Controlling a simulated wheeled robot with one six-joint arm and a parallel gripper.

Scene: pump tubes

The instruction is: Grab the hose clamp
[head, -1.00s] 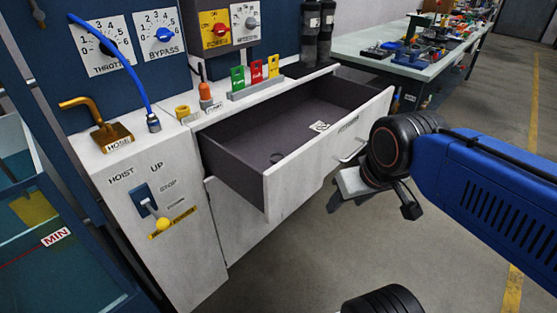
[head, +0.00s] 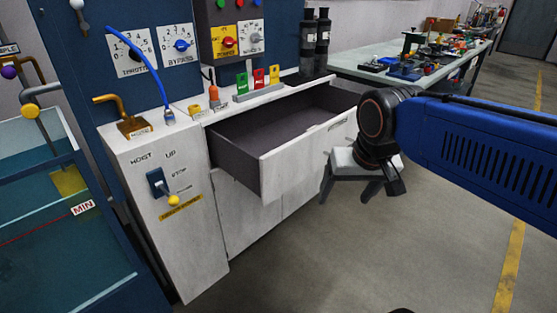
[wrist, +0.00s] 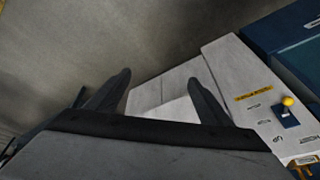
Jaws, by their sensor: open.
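I cannot make out a hose clamp for certain in the current views. The white cabinet's drawer (head: 300,160) is pulled open, and its front panel hides most of its floor. A small pale label edge (head: 314,127) just shows inside it. My gripper (head: 352,196) is open, with nothing seen between its fingers. It hangs outside the drawer, to the right of the drawer front. In the wrist view my gripper (wrist: 160,78) has its two dark fingers apart, with the white cabinet (wrist: 225,75) beyond and to the right.
A lever panel (head: 160,185) marked HOIST stands left of the drawer. A blue hose (head: 150,75) and a brass hook (head: 130,123) are above it. A water tank (head: 60,230) is far left. A cluttered workbench (head: 400,70) stands behind. The floor at right is clear.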

